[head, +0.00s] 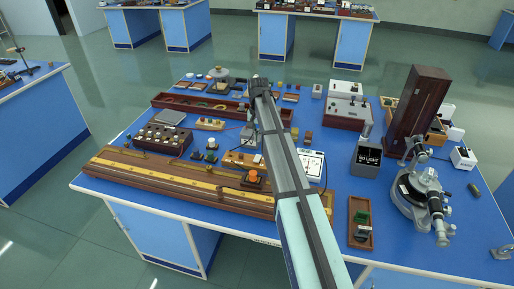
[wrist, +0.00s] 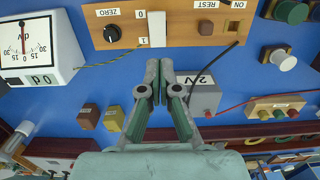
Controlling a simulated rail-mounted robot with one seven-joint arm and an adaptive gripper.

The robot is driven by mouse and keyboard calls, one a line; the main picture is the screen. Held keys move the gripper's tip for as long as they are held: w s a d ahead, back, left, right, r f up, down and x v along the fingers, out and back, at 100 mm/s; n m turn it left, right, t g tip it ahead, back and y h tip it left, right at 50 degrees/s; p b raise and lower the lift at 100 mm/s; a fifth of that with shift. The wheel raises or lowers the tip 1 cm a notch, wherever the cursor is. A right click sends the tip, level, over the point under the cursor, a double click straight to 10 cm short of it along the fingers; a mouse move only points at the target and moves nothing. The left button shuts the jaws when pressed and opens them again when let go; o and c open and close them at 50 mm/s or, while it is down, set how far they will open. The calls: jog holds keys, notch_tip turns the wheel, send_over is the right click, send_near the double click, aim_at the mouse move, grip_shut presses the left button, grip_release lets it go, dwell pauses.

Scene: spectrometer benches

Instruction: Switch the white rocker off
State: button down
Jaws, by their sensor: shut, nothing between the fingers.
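In the head view the panel (head: 238,158) lies left of my arm; the rocker cannot be made out there and my fingertips are hidden.
The panel also bears a black ZERO knob (wrist: 112,34) and a brown REST button (wrist: 206,28). A white meter (wrist: 38,48), a grey 2V box (wrist: 200,95) and small coloured blocks (wrist: 88,117) stand around. A long wooden rail (head: 170,180) lies along the bench front.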

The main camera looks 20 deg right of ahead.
aim_at(257, 160)
jog(key=r, duration=0.3)
jog(key=r+b, duration=0.1)
jog(key=r, duration=0.1)
jog(key=shift+w+d+r, duration=0.2)
jog(key=shift+w+r, duration=0.05)
jog(key=shift+w, duration=0.05)
jog(key=shift+s+a+r+g+y, duration=0.15)
jog(key=shift+s+g+y, duration=0.2)
jog(key=shift+s, duration=0.3)
jog(key=f+p, duration=0.1)
jog(key=f, duration=0.3)
jog(key=s+f+p, duration=0.1)
jog(key=f+p, duration=0.1)
jog(key=f, duration=0.3)
jog(key=a+f+p, duration=0.1)
jog(key=f, duration=0.4)
jog(key=shift+s+p, duration=0.35)
